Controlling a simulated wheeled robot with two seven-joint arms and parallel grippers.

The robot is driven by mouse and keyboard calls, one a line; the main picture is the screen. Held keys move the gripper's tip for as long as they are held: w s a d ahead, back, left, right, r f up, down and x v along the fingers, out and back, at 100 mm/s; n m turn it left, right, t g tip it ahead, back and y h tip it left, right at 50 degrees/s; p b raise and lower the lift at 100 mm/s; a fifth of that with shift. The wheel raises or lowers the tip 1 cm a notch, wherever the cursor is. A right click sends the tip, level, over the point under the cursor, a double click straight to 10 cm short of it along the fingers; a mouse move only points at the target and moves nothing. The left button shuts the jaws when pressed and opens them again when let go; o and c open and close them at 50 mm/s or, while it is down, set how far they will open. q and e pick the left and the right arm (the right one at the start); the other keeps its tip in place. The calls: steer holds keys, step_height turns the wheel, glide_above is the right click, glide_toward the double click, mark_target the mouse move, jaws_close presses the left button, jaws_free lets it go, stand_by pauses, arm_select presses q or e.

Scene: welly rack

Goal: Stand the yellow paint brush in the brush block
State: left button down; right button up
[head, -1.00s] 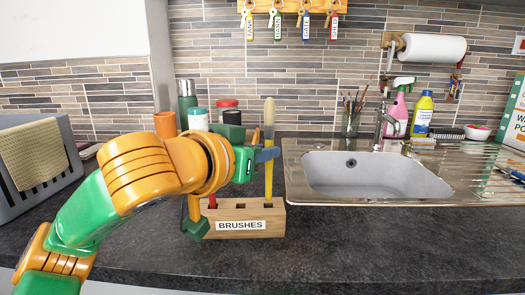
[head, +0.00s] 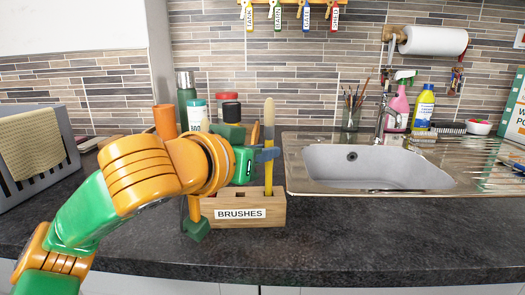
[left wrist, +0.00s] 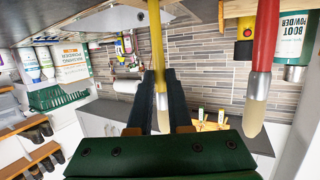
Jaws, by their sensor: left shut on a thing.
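The yellow paint brush (head: 268,172) stands close to upright with its pale bristles up. My left gripper (head: 266,154) is shut on it near the metal ferrule. It also shows between the fingers in the left wrist view (left wrist: 157,50). The wooden brush block (head: 272,212), labelled BRUSHES, is on the dark worktop below. The handle's lower end meets the right-hand part of the block's top and seems to be in the hole there; how deep it sits I cannot tell. My arm hides the block's left part. My right gripper is not in view.
A red-handled brush (left wrist: 265,50) is close beside the held one in the left wrist view. Jars and bottles, including a green flask (head: 186,95), stand behind my arm. The sink (head: 375,165) is at right. The worktop in front of the block is clear.

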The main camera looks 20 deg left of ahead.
mark_target(267, 168)
arm_select(q)
steer(key=shift+f+b, duration=1.3)
steer(key=shift+f, duration=0.25)
steer(key=c, duration=0.8)
jaws_free()
steer(key=shift+r, duration=0.1)
steer(key=shift+o, duration=0.2)
steer(key=v, duration=0.7)
